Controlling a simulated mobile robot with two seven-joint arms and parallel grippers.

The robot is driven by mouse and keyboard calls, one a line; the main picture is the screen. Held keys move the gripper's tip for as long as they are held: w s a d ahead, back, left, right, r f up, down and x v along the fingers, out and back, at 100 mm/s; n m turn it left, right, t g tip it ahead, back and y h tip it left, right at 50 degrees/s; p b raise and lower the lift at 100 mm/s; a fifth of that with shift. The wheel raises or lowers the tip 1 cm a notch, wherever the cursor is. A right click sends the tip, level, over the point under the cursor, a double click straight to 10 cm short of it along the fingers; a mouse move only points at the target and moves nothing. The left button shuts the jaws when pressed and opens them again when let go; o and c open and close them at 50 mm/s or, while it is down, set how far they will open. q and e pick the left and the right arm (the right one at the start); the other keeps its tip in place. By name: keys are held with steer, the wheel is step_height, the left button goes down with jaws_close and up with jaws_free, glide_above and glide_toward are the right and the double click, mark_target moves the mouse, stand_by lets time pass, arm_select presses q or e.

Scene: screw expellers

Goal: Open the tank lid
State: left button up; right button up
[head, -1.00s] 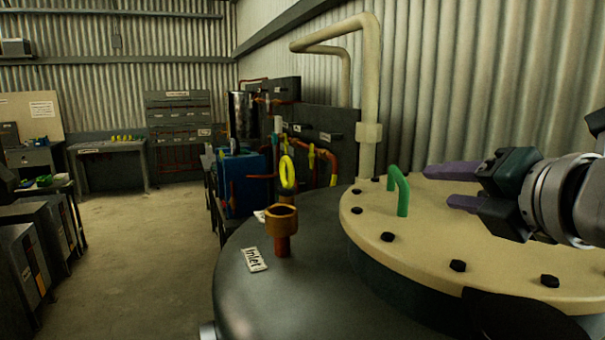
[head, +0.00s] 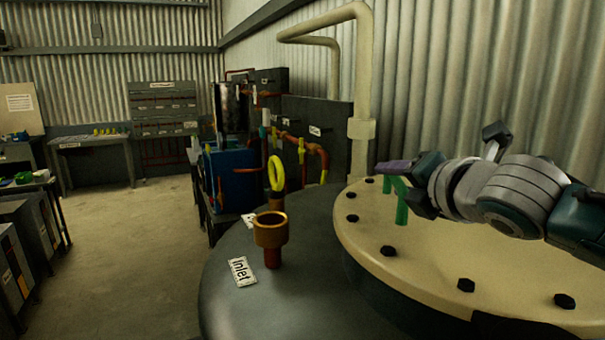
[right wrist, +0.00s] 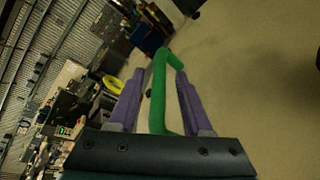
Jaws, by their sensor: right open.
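The tank lid (head: 440,262) is a cream disc with black bolts around its rim, lying flat on the dark tank (head: 320,290). A green handle (head: 401,205) stands on the lid near its left side. My right gripper (head: 392,168) is at the handle, with its purple fingers close to the handle's top. In the right wrist view, the green handle (right wrist: 158,95) lies between the two open purple fingers, with a gap visible on the right side. The gripper partly hides the handle in the head view. My left gripper is not in view.
A brass inlet fitting (head: 271,235) and an "Inlet" label (head: 241,271) sit on the tank left of the lid. A cream pipe (head: 362,100) rises behind. A yellow ring handle (head: 276,173) and blue box (head: 232,178) stand farther back. The floor at left is open.

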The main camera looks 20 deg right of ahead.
steer(key=shift+w, duration=0.3)
steer(key=shift+c, duration=0.2)
jaws_close()
stand_by(1.1)
